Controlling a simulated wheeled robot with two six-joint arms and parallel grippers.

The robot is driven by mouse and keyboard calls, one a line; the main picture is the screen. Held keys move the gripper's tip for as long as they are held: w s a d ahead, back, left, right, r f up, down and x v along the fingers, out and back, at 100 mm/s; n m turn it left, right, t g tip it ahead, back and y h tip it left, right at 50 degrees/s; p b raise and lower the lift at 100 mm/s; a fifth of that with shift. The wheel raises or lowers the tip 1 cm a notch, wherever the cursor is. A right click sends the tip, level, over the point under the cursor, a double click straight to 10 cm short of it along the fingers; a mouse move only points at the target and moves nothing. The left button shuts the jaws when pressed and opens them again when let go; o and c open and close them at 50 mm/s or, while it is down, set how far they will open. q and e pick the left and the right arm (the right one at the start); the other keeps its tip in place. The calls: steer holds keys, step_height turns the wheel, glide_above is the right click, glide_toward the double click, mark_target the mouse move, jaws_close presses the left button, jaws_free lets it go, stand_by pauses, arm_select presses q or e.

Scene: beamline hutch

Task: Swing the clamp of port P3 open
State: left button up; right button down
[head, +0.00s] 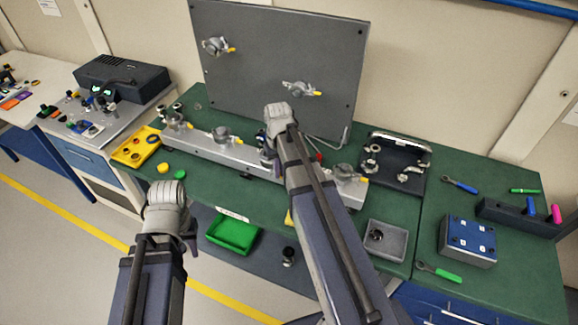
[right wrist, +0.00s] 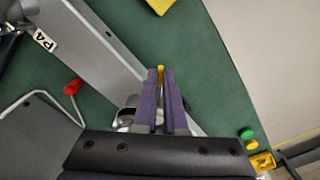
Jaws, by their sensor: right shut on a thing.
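The silver rail (head: 240,152) lies along the green bench with several ring clamps on it. My right gripper (head: 270,165) is over the rail, left of its right-end clamp (head: 346,172). In the right wrist view its purple fingers (right wrist: 167,82) are shut on a yellow-tipped handle (right wrist: 160,72). The silver clamp (right wrist: 126,118) under the fingers is mostly hidden. The label P4 (right wrist: 45,40) shows further along the rail; no P3 label is readable. My left gripper (head: 190,240) hangs in front of the bench, away from the rail, its finger gap hidden.
A grey upright panel (head: 275,60) with two clamps stands behind the rail. A wire stand with a red tip (right wrist: 73,87) is close to my right gripper. A yellow tray (head: 135,148), a grey tray (head: 402,240) and a dark case (head: 412,180) flank the rail.

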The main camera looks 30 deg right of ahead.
steer(key=shift+w+a+m, duration=0.25)
steer(key=shift+a+m, duration=0.5)
steer(key=shift+a, duration=0.05)
steer(key=shift+w+a+m, duration=0.2)
steer(key=shift+a+m, duration=0.5)
steer(key=shift+a, duration=0.05)
steer(key=shift+w+a+m, duration=0.25)
steer(key=shift+a+m, duration=0.5)
steer(key=shift+a, duration=0.05)
steer(key=c, duration=1)
jaws_free()
steer(key=shift+r, duration=0.1)
step_height(320, 180, up, 8)
steer(key=p, duration=0.7)
steer(key=shift+f+p, duration=0.2)
steer(key=shift+p, duration=0.2)
